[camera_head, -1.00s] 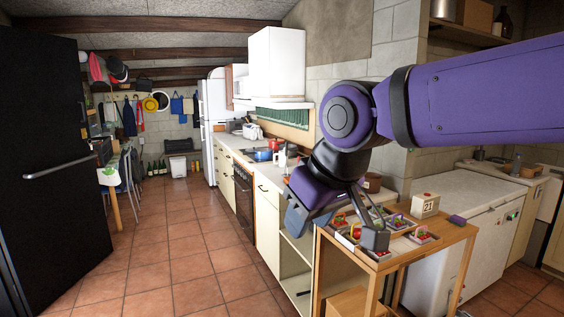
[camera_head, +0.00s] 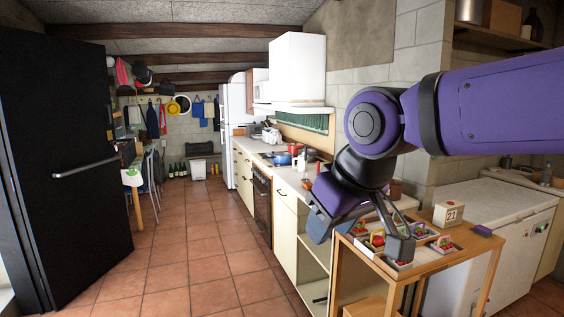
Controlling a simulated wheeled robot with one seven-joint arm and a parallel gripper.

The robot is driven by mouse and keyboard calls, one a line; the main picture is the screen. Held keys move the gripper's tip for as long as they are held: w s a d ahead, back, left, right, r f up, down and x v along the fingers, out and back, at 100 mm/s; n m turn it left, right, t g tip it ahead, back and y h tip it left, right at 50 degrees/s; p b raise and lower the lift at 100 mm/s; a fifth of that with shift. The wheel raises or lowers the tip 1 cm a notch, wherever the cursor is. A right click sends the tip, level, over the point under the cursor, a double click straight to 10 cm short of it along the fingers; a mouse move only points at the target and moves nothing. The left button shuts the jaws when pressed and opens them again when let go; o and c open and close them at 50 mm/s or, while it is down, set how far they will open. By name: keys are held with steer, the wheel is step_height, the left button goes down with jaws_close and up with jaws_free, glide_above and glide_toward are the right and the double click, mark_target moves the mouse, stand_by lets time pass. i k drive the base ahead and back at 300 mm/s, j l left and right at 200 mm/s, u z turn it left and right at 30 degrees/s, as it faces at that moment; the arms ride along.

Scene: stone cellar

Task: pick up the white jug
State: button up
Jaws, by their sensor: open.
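A small white upright object (camera_head: 301,162), which looks like the white jug, stands on the counter beside the stove, in the middle distance. It is small in the picture, and its handle and spout cannot be made out clearly. My gripper (camera_head: 386,226) is at the right, much nearer to me, pointing down in front of the wooden table. It is open, with nothing seen between its fingers. It is well apart from the white object, to its right and lower in the picture.
A wooden table (camera_head: 424,268) with several small trays and a block calendar (camera_head: 448,214) stands below my gripper. A blue pot (camera_head: 281,159) is on the stove. The tiled floor (camera_head: 205,255) between is clear.

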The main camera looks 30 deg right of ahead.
mark_target(301, 162)
steer(key=i+j+u, duration=0.1)
steer(key=i, duration=0.9)
steer(key=i+z, duration=0.25)
steer(key=i, duration=0.65)
steer(key=i+j+z, duration=0.1)
steer(key=i+z, duration=0.15)
steer(key=i, duration=0.65)
steer(key=i+j+z, duration=0.1)
steer(key=i, duration=1.55)
steer(key=i+z, duration=0.35)
steer(key=i+j+z, duration=0.15)
steer(key=i+z, duration=0.25)
steer(key=i+j+z, duration=0.2)
steer(key=z, duration=0.15)
steer(key=i+j+z, duration=0.1)
steer(key=i+z, duration=0.25)
steer(key=i+j+z, duration=0.15)
steer(key=z, duration=0.2)
